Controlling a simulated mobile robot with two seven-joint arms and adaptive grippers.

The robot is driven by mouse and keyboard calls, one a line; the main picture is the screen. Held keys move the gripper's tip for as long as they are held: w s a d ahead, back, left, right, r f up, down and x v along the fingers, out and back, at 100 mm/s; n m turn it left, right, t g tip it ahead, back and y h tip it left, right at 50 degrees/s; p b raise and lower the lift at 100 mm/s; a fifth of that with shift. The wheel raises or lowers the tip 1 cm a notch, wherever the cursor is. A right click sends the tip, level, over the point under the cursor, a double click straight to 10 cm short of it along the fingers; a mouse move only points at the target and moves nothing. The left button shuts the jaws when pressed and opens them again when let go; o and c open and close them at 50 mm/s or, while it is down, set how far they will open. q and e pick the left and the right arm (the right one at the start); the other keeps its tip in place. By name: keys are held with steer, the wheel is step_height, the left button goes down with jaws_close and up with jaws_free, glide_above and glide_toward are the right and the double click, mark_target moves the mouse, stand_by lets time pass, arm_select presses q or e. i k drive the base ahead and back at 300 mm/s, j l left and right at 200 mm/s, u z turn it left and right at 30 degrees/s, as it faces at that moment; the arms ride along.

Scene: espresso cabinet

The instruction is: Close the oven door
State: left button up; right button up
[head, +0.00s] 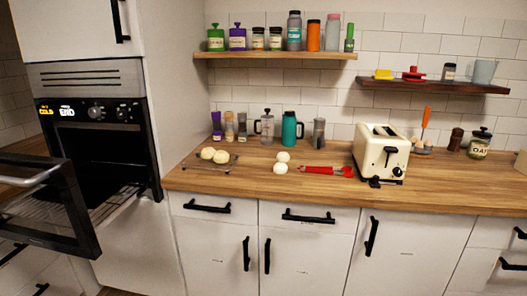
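The oven (95,125) is built into the tall white cabinet at the left. Its black-framed door (85,222) stands open, out in front of the cavity, and runs off the left edge of the picture. A silver bar handle (32,181) is on the door. A wire rack (118,196) shows in the dark cavity, partly hidden by the door. The front panel above has knobs and a lit display (62,111). Neither of my grippers is in view.
A wooden counter (330,189) runs right of the oven. It holds buns on a cooling rack (228,164), more buns (281,168), red-handled tongs (326,171) and a cream toaster (381,150). Closed white cabinets (310,250) stand below. Shelves (275,55) hang above.

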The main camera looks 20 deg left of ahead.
mark_target(25, 171)
steer(key=u, duration=2.2)
